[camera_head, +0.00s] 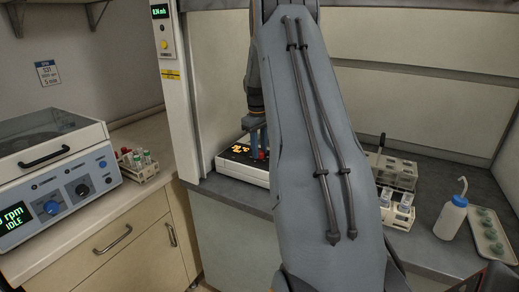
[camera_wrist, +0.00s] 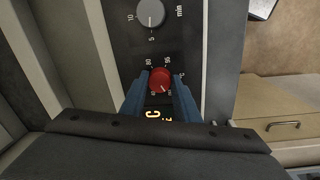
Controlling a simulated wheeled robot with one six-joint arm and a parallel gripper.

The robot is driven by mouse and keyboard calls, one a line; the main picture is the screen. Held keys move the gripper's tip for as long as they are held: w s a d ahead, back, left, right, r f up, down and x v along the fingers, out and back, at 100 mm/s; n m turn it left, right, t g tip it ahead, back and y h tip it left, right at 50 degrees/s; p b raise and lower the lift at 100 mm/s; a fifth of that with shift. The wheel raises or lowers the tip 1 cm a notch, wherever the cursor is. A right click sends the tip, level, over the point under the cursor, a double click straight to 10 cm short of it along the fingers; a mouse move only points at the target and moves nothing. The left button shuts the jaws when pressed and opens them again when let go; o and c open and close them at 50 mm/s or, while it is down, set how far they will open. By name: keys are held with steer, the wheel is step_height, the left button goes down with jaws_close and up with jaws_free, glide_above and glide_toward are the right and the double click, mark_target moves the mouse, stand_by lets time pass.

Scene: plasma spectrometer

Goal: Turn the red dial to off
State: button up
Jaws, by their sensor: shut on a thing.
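The red dial (camera_wrist: 160,79) sits on the dark front panel of a white-cased instrument (camera_head: 240,173), with numbers such as 80 and 90 printed around it. Its pale pointer line points down and slightly right in the wrist view. My gripper (camera_wrist: 159,87) has its two blue fingers on the left and right sides of the dial, shut on it. In the head view the gripper (camera_head: 257,138) reaches down to the instrument, and a small part of the red dial (camera_head: 262,156) shows. The lower scale marks are partly hidden by the fingers.
A grey dial (camera_wrist: 151,13) marked in min is above the red one in the wrist view. Racks (camera_head: 397,172), a wash bottle (camera_head: 451,217) and a tray (camera_head: 489,238) stand at right. A centrifuge (camera_head: 55,175) and tube rack (camera_head: 138,165) are at left.

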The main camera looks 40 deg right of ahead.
steer(key=shift+n, duration=0.5)
steer(key=o, duration=1)
steer(key=shift+o, duration=0.2)
steer(key=shift+r, duration=0.1)
steer(key=r, duration=0.2)
steer(key=r+b, duration=0.1)
steer(key=r, duration=0.2)
steer(key=r+b, duration=0.1)
steer(key=r, duration=0.1)
steer(key=shift+a+r, duration=0.25)
steer(key=shift+r, duration=0.1)
